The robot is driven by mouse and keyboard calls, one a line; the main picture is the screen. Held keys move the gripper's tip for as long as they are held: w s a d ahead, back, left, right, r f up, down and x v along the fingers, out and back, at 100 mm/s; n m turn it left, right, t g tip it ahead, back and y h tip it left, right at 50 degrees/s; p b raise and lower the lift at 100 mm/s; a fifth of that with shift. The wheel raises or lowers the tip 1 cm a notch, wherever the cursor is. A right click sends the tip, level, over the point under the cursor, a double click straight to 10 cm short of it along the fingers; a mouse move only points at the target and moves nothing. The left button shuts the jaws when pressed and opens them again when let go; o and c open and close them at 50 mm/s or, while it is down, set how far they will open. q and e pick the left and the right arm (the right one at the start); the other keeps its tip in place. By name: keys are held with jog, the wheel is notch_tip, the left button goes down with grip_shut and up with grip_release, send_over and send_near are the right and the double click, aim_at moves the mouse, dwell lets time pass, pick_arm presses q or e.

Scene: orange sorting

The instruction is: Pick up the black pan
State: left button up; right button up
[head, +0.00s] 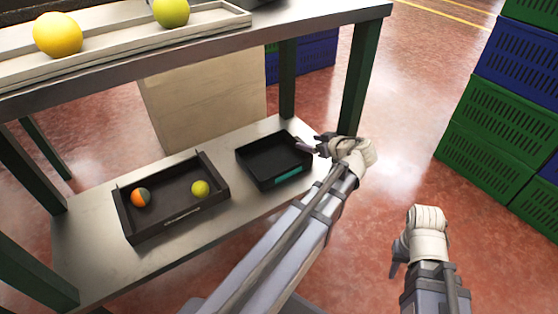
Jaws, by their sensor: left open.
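The black pan (268,160) is a shallow, empty black tray with a teal label on its front side. It sits on the lower shelf, near the shelf's right end. My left gripper (311,145) is open at the pan's right rim; I cannot tell whether its fingers touch or straddle that rim. My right gripper (396,262) hangs over the floor at the lower right, away from the pan. Its fingers are mostly hidden behind its wrist.
A dark brown tray (180,218) holding an orange-and-green fruit (141,197) and a yellow-green fruit (200,189) stands left of the pan. A table leg (358,85) stands close behind my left gripper. Stacked crates (490,120) stand right.

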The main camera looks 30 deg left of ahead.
aim_at(299, 141)
pick_arm(q)
jog(key=shift+w+a+f, duration=0.2)
jog(key=shift+a+f, duration=0.15)
jog(key=shift+a, duration=0.1)
jog(key=b+x, duration=0.2)
jog(key=x, duration=0.1)
jog(key=b+x, duration=0.1)
jog(key=shift+w+d+f, duration=0.2)
jog(key=shift+w+f, duration=0.05)
jog(key=shift+f, duration=0.2)
jog(key=shift+w+a+f, duration=0.1)
jog(key=shift+w+a, duration=0.05)
jog(key=shift+a, duration=0.3)
grip_shut()
